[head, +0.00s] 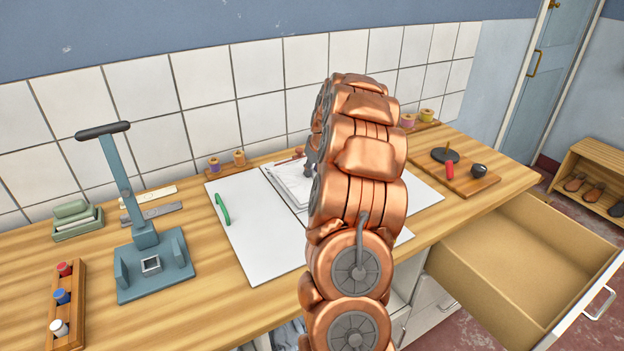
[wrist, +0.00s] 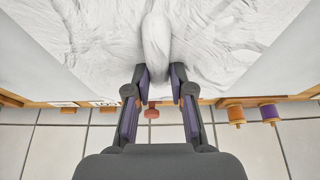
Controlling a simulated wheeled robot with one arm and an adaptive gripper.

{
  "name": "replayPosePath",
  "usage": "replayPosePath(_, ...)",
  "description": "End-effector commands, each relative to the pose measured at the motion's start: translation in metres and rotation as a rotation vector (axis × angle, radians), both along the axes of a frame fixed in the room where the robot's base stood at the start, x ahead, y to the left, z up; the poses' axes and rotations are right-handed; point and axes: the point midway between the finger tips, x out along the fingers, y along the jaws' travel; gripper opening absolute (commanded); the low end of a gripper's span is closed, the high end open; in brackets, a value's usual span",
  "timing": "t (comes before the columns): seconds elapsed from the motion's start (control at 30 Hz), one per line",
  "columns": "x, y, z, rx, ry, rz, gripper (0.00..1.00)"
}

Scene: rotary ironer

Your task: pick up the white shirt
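The white shirt (head: 291,185) lies crumpled on the white board (head: 258,243) on the worktop; my arm hides its right part in the head view. In the wrist view the wrinkled shirt (wrist: 90,35) fills the top middle, with one raised fold. My gripper (wrist: 159,72) is over the shirt's far edge, one fingertip on each side of that fold. The fingertips stand apart with the fold between them. I cannot tell whether they press on it. In the head view the gripper is mostly hidden behind my arm.
A green pen (head: 222,209) lies on the board's left part. A blue-grey stand (head: 150,262) and a spool rack (head: 66,308) are at left. Thread spools (head: 239,158) line the tiled wall. A small board with tools (head: 462,178) and an open drawer (head: 525,262) are at right.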

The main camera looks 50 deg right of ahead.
Motion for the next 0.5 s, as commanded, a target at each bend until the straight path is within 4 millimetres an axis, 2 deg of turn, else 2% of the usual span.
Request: replayPosePath(0.5,-0.0008,0.0015,-0.0029,0.004,0.006,0.002,0.00)
